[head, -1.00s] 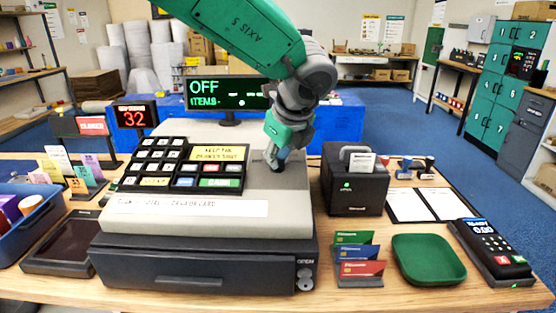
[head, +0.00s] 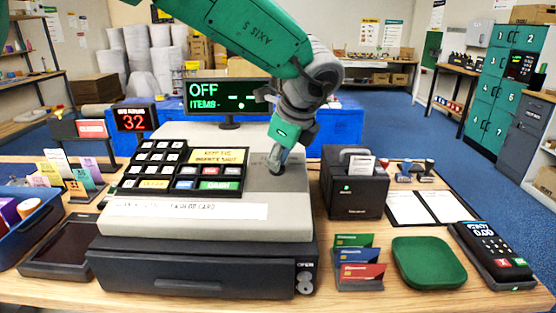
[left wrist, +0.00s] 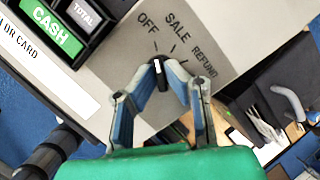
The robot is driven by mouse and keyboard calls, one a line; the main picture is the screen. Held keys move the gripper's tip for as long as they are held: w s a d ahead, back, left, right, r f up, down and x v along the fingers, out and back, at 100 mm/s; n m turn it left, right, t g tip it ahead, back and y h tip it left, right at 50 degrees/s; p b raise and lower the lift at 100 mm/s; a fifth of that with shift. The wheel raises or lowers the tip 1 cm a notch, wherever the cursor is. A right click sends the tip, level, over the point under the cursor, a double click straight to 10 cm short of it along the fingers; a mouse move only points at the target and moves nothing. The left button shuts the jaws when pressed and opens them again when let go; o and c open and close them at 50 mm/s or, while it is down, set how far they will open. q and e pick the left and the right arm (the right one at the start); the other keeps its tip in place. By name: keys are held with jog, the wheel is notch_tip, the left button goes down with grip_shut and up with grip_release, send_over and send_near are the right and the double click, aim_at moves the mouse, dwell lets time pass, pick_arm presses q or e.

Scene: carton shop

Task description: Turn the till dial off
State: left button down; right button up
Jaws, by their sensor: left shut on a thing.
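The till (head: 210,225) stands on the wooden counter, and its screen (head: 226,96) reads OFF. The till dial (left wrist: 161,80) is a small dark knob with a white mark, set in the grey top plate. OFF, SALE and REFUND are printed around it in the left wrist view. The white mark points towards the OFF side. My left gripper (left wrist: 160,74) has its two fingers closed on the dial from both sides. In the head view the left gripper (head: 276,163) reaches down onto the till's right top and hides the dial. My right gripper is not in view.
A dark card printer-like box (head: 354,190) stands right of the till. A card stand (head: 358,265), green tray (head: 428,262) and card terminal (head: 492,250) sit at the front right. Till keys (head: 185,168) lie left of the gripper.

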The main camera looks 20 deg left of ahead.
pick_arm(q)
jog(key=c, duration=1.6)
grip_release()
jog(key=shift+s+d+f, duration=0.15)
jog(key=shift+f, duration=0.25)
jog(key=shift+c, duration=0.2)
jog(key=shift+w+r, duration=0.15)
jog(key=shift+w, duration=0.05)
jog(key=shift+r, duration=0.1)
jog(key=v, duration=1.1)
jog(key=shift+d+r, duration=0.3)
jog(key=shift+d, duration=0.05)
jog(key=shift+f, duration=0.1)
